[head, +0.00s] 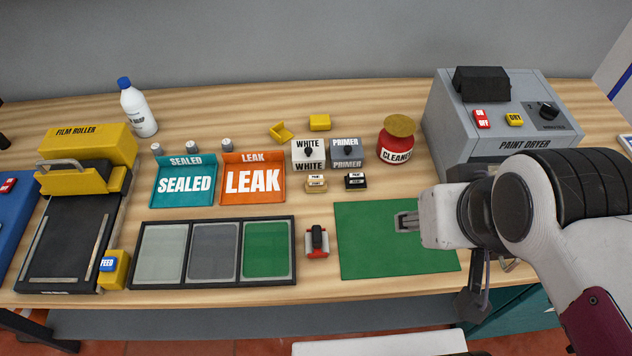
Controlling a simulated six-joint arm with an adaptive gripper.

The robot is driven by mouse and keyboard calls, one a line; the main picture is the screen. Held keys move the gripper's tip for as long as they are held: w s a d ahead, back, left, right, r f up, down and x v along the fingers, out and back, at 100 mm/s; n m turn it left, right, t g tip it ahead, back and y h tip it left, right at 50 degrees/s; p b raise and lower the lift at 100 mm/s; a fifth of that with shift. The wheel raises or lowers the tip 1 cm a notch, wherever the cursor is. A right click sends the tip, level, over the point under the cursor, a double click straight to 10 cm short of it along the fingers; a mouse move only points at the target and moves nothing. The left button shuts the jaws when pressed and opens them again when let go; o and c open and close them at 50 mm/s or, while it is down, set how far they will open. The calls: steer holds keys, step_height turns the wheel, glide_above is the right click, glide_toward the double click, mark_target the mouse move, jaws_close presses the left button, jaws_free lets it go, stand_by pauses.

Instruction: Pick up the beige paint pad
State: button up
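The beige paint pad (316,184) is a small block with a beige base and a white label on top. It stands on the wooden table below the white box. A similar black pad (355,182) stands just to its right. My gripper (474,303) is at the right, over the table's front edge and well apart from the beige pad. Only a dark part of it shows below my wrist. The rest is hidden by my arm, so I cannot see whether its fingers are open.
A green mat (368,260) lies left of my wrist, with a grey piece (408,222) on or above it. A red-black tool (317,241) stands beside the three-panel tray (136,281). The white box (308,154), primer box (347,153) and cleaner jar (396,141) stand behind the pads.

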steer(key=m+g+y, duration=0.1)
steer(key=m+g, duration=0.5)
steer(key=m, duration=0.9)
glide_above(316, 176)
step_height(316, 176, down, 20)
steer(key=shift+s+d+r, duration=0.1)
steer(key=shift+r, duration=0.15)
steer(key=shift+r+m, duration=0.1)
steer(key=shift+m, duration=1.4)
